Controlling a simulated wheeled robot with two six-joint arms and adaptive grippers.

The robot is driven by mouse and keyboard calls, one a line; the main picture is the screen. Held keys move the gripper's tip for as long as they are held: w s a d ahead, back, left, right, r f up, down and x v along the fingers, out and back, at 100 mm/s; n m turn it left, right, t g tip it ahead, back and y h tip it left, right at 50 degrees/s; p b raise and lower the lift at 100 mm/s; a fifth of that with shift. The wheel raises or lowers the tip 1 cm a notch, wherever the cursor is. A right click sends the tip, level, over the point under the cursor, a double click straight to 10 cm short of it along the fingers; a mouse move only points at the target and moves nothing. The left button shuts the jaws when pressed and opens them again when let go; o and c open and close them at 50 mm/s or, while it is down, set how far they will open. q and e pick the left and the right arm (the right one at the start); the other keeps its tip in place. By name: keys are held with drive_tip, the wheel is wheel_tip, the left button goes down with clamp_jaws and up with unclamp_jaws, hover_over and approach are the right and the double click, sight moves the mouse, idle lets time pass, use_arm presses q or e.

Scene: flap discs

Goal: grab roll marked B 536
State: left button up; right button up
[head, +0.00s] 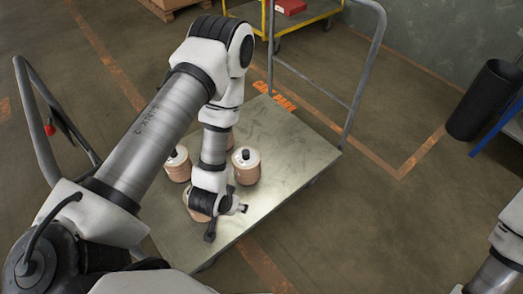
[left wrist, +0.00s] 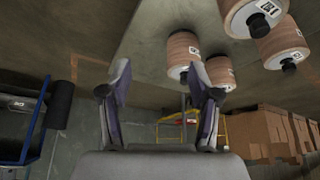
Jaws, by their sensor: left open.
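Several tan rolls with white tops and black knobs stand upright on a flat metal cart (head: 285,170). In the head view one roll (head: 246,167) is right of my left forearm, another (head: 177,165) left of it; others are partly hidden by the arm. In the left wrist view, which is upside down, rolls (left wrist: 183,55) and (left wrist: 283,46) carry small labels; I cannot read B 536 on any. My left gripper (head: 227,222) is open and empty, over the cart's front part beside the nearest roll. Its spread fingers show in the left wrist view (left wrist: 160,92). My right gripper is out of view.
The cart has a tall grey handle (head: 361,85) at its far right end. A yellow trolley (head: 318,13) stands behind. A black bin (head: 484,100) is at the right by the wall. The cart's right half is clear.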

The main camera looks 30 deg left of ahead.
use_arm(q)
drive_tip(key=w+a+f+t+y+b, duration=0.15)
drive_tip(key=w+f+t+b, duration=0.25)
drive_tip(key=w+f+b, duration=0.45)
drive_tip(key=n+t+y+b, duration=0.25)
drive_tip(key=t+b, duration=0.35)
drive_tip(key=b, duration=1.2)
approach(245, 156)
wheel_tip(245, 156, down, 3)
drive_tip(key=w, duration=0.2)
drive_tip(key=w+t+b, duration=0.1)
drive_tip(key=w+a+r+t+y+b, duration=0.1)
drive_tip(key=b, duration=0.1)
drive_tip(key=b+x, duration=0.4)
drive_tip(key=x, duration=0.3)
drive_tip(key=shift+a, duration=0.1)
drive_tip(key=shift+w+r, duration=0.1)
drive_tip(key=shift+r, duration=0.05)
clamp_jaws()
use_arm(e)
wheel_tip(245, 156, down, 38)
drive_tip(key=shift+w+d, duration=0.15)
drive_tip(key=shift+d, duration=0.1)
